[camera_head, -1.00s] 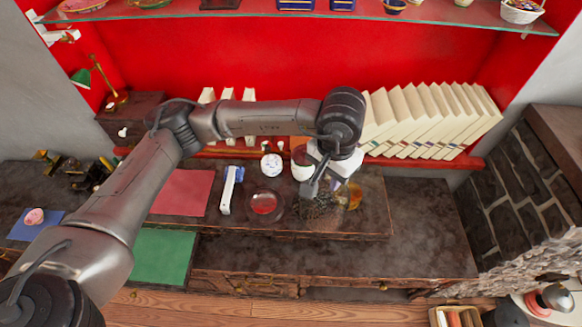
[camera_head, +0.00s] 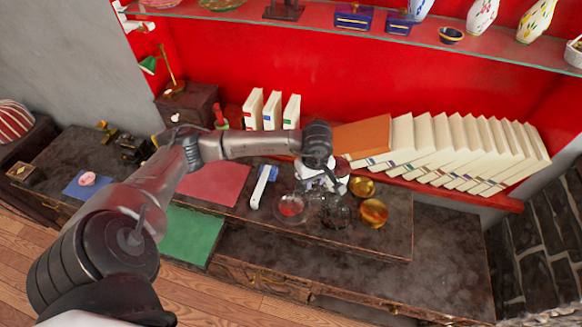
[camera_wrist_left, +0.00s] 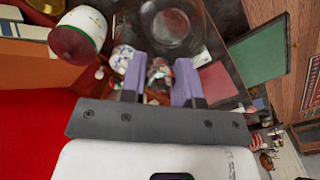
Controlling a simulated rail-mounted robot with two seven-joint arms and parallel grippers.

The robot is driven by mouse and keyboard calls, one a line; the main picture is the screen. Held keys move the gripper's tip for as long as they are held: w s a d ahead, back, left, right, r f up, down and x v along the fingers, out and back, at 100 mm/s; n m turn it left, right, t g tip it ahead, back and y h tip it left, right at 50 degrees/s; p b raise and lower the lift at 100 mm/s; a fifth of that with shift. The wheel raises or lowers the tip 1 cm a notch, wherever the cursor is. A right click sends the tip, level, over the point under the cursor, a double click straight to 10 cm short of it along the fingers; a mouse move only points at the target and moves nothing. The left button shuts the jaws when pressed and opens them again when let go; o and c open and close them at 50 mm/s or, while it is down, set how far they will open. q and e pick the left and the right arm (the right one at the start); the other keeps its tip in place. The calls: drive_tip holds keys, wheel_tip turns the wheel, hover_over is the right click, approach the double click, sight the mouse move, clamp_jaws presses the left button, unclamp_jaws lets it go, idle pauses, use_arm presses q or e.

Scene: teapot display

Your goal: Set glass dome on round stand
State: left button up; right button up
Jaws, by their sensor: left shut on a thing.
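My left gripper (camera_head: 322,182) hangs over the display counter, shut. A dark, see-through glass dome (camera_head: 336,212) shows just below it; the contact is hard to make out. A round stand (camera_head: 291,207) with a red centre sits on the counter just left of the dome. In the left wrist view, the purple fingers (camera_wrist_left: 156,80) point up the picture, and a clear round glass shape (camera_wrist_left: 172,28) lies beyond their tips. I cannot tell whether it is the dome or something on the counter. My right gripper is not in view.
Gold bowls (camera_head: 373,212) stand close right of the dome. A white pot with a red inside (camera_wrist_left: 80,32) is beside the fingers. A white box-like item (camera_head: 263,185), a red mat (camera_head: 215,183) and a green mat (camera_head: 190,235) lie left. Leaning books (camera_head: 450,150) line the back.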

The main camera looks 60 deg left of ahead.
use_arm(q)
drive_tip(key=s+a+f+n+b, duration=0.2)
drive_tip(key=s+a+f+n, duration=0.1)
drive_tip(key=a+f, duration=0.4)
drive_tip(key=shift+f+n, duration=0.2)
drive_tip(key=shift+n, duration=0.4)
drive_tip(key=shift+s, duration=0.1)
idle(0.5)
drive_tip(key=shift+b, duration=0.5)
idle(0.4)
idle(0.7)
